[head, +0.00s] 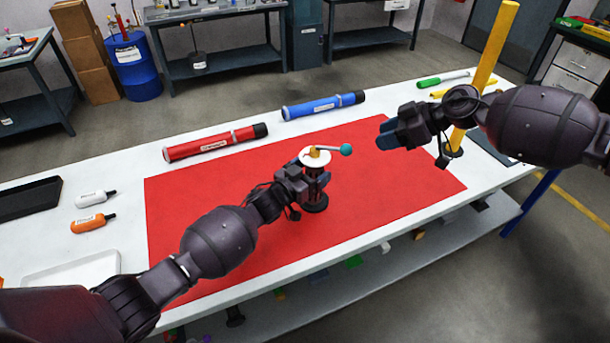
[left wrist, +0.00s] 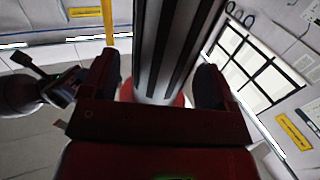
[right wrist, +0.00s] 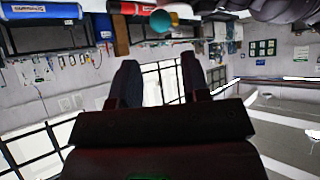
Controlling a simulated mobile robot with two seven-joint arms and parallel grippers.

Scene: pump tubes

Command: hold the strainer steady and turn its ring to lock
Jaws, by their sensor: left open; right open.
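A lever with a teal knob (head: 346,149) points right from the ring. My left gripper (head: 306,182) is open, with its fingers on either side of the strainer body; contact cannot be told. The grey, dark-slotted body (left wrist: 165,55) stands between those fingers in the left wrist view. My right gripper (head: 384,140) is open and empty, in the air right of the knob. The teal knob (right wrist: 161,20) also shows beyond its fingers.
A red tube (head: 213,143) and a blue tube (head: 322,106) lie behind the red mat (head: 220,190). A yellow post (head: 482,75) stands beside my right forearm. White and orange bottles (head: 93,223) lie at the left. The mat's left part is clear.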

